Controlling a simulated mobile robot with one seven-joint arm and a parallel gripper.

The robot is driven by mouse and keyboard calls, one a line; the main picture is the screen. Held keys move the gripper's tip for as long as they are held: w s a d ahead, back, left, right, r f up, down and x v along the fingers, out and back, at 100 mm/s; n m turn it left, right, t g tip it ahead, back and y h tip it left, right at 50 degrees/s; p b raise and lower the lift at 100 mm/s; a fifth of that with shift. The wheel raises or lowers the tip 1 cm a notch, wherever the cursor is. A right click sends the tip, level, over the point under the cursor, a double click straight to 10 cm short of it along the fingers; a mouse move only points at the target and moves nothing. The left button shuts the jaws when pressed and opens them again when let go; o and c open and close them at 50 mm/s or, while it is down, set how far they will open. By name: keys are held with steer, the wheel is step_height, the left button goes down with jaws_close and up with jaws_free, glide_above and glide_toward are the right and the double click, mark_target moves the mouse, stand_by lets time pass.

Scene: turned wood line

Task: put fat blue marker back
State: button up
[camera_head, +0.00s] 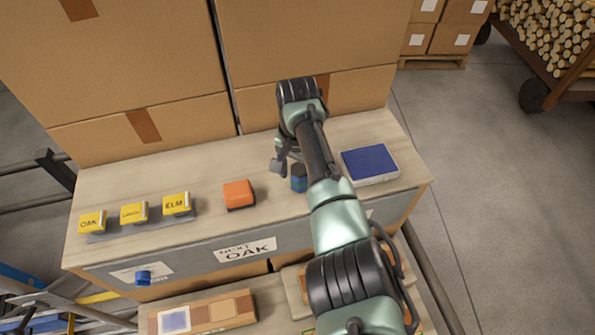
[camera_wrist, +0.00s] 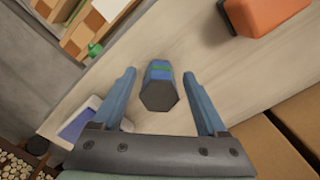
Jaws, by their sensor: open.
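A fat blue marker (camera_head: 298,178) with a dark cap and a green band stands on the wooden bench top, partly hidden by my arm in the head view. In the wrist view the marker (camera_wrist: 158,75) shows its dark six-sided end towards the camera. My gripper (camera_wrist: 159,73) is open, with one blue finger on each side of the marker and a visible gap to each. In the head view my gripper (camera_head: 287,160) is just above and behind the marker, mostly hidden by the wrist.
An orange block (camera_head: 239,194) lies left of the marker; a blue-topped pad (camera_head: 369,164) lies right. Yellow labelled blocks (camera_head: 134,212) stand on a grey strip at left. A small blue object (camera_head: 143,278) is at the bench front. Large cartons (camera_head: 120,65) stand behind.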

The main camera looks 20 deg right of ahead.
mark_target(295, 169)
step_height(295, 169, up, 12)
steer(key=b, duration=0.2)
steer(key=shift+r, duration=0.2)
steer(key=w+a+r+n+t, duration=0.3)
steer(key=w+a+r+t, duration=0.3)
steer(key=w+a+r, duration=0.15)
steer(key=a+r+n+t+y, duration=0.1)
steer(key=a+r+n+t, duration=0.15)
steer(key=r+t, duration=0.4)
steer(key=a+r+n+t+y, duration=0.1)
steer(key=a+r+t, duration=0.2)
steer(key=r, duration=0.6)
steer(key=s+d+r+n+t+h, duration=0.1)
steer(key=s+r+n+t+h, duration=0.1)
steer(key=s+r+t, duration=1)
steer(key=s+r, duration=1.1)
steer(key=r, duration=0.1)
steer(key=shift+d, duration=0.15)
steer(key=shift+n, duration=0.25)
